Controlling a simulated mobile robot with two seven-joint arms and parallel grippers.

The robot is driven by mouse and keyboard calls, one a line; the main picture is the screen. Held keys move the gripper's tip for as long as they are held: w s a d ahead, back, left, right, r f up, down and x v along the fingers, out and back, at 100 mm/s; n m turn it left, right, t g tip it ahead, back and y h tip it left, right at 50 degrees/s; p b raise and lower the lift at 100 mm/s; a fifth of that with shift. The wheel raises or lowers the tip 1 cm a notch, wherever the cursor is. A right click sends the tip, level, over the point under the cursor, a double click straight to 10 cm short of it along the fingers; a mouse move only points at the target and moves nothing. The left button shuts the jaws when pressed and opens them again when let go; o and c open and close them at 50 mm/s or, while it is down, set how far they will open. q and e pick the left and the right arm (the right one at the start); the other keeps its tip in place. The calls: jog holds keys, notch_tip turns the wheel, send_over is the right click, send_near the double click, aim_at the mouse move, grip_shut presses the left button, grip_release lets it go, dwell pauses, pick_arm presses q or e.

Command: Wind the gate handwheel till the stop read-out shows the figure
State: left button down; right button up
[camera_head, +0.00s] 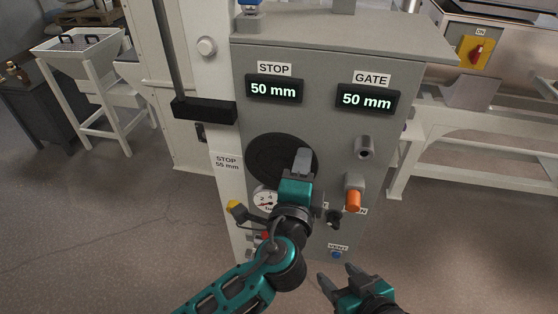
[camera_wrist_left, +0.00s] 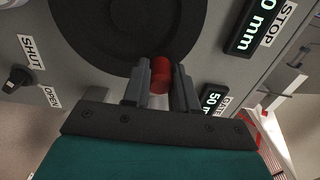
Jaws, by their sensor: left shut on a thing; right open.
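The handwheel is a black disc (camera_head: 262,150) on the grey cabinet front; it also fills the top of the left wrist view (camera_wrist_left: 120,25). My left gripper (camera_head: 302,162) is in front of its right part, shut on a red knob (camera_wrist_left: 161,75) at the disc's edge. In the head view my gripper hides that knob. The STOP read-out (camera_head: 273,89) shows 50 mm. The GATE read-out (camera_head: 367,99) also shows 50 mm. A label (camera_head: 227,163) on the white post reads STOP 55 mm. My right gripper (camera_head: 342,280) is open and empty, low in front of the cabinet.
Below the disc are a dial gauge (camera_head: 264,199), a yellow knob (camera_head: 236,207), a black SHUT/OPEN selector (camera_wrist_left: 19,78) and a blue VENT button (camera_head: 336,254). A black block (camera_head: 204,111) stands left of the read-outs.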

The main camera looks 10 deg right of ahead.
pick_arm(q)
jog(key=shift+f, duration=0.1)
jog(key=f+m, duration=0.1)
jog(key=m, duration=0.1)
jog(key=d+f+m+p, duration=0.1)
jog(key=m, duration=0.1)
jog(key=shift+s+f+m, duration=0.2)
jog(key=shift+m, duration=0.2)
notch_tip(320, 180, down, 3)
jog(key=m, duration=0.4)
jog(key=shift+d+r+m+p, duration=0.15)
jog(key=shift+r+m+p, duration=0.05)
jog(key=shift+m+p, duration=0.2)
